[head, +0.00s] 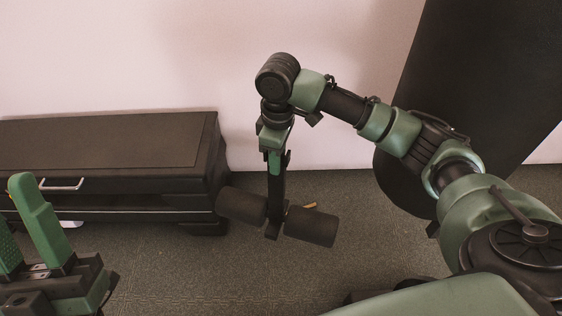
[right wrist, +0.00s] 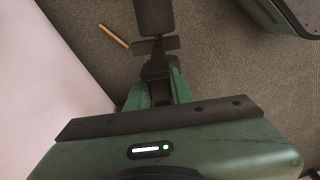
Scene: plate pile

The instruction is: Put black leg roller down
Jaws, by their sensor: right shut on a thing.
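The black leg roller (head: 311,226) has two dark foam cylinders on either side of a dark upright post. It hangs below my right gripper (head: 274,162), which points down and is shut on the post. In the right wrist view the green fingers (right wrist: 155,92) close on the post, and part of the roller (right wrist: 153,20) shows beyond them. I cannot tell whether the roller touches the floor. My left gripper (head: 28,235) is at the lower left, with its green fingers apart and nothing seen between them.
A long black bench-like box (head: 100,150) with a metal handle stands against the pale wall at left, close to the roller's left cylinder. A large black panel (head: 480,80) leans at right. A thin wooden stick (right wrist: 113,35) lies on the carpet (head: 200,275), which has clear room in front.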

